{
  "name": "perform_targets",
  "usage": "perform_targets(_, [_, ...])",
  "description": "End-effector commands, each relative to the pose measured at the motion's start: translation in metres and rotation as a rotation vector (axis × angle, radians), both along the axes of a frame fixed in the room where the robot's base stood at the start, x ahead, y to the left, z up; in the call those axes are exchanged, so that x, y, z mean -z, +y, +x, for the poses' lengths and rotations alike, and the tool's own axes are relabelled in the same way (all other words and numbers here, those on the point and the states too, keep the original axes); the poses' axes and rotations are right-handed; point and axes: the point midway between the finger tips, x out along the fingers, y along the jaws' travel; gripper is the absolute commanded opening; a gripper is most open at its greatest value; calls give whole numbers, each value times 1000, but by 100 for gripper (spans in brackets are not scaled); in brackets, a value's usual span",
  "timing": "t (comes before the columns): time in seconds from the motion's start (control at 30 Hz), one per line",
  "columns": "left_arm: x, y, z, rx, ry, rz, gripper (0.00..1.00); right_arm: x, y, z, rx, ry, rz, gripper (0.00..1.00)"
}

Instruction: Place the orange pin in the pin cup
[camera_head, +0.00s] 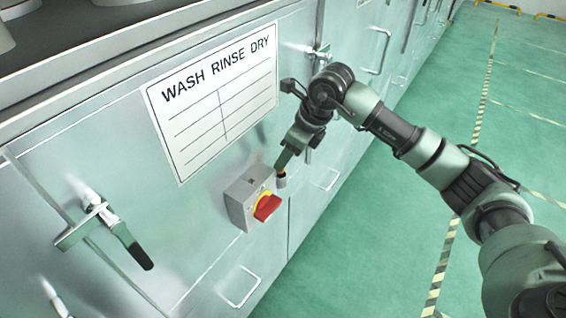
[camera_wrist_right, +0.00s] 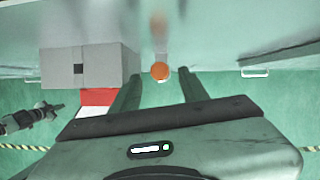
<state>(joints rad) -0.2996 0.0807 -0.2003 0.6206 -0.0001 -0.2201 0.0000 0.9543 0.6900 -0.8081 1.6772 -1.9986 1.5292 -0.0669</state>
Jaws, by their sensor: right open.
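The orange pin (camera_wrist_right: 160,71) shows as a round orange end between and just past my right fingertips in the right wrist view. In the head view a small reddish-orange spot (camera_head: 281,175) shows at the top of a small pale cylinder, which looks like the pin cup (camera_head: 281,183), on the cabinet front beside the switch box. My right gripper (camera_head: 284,162) points down just above it, open, with one finger on each side of the pin in the wrist view. How deep the pin sits in the cup is hidden.
A grey switch box (camera_head: 240,200) with a red knob (camera_head: 267,207) sticks out close left of the gripper. A latch (camera_head: 110,230) with a black handle juts out at lower left. A wash-rinse-dry sign (camera_head: 215,100) is above. The green floor (camera_head: 400,240) at right is clear.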

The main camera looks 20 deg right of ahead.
Motion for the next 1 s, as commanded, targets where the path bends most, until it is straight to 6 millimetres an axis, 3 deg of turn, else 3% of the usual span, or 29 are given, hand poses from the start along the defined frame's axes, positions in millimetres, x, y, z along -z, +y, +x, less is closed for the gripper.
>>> perform_targets(0.2, [16, -1, -1, 0, 1, -1, 0, -44, -14, -12, 2, -5, 0, 45])
perform_targets(0.4, [21, -1, -1, 0, 1, -2, 0, -72, -22, -20, 2, -3, 1, 45])
perform_targets(1.0, [22, -1, -1, -1, 1, -2, 0, -81, -24, -24, 1, 0, 0, 45])
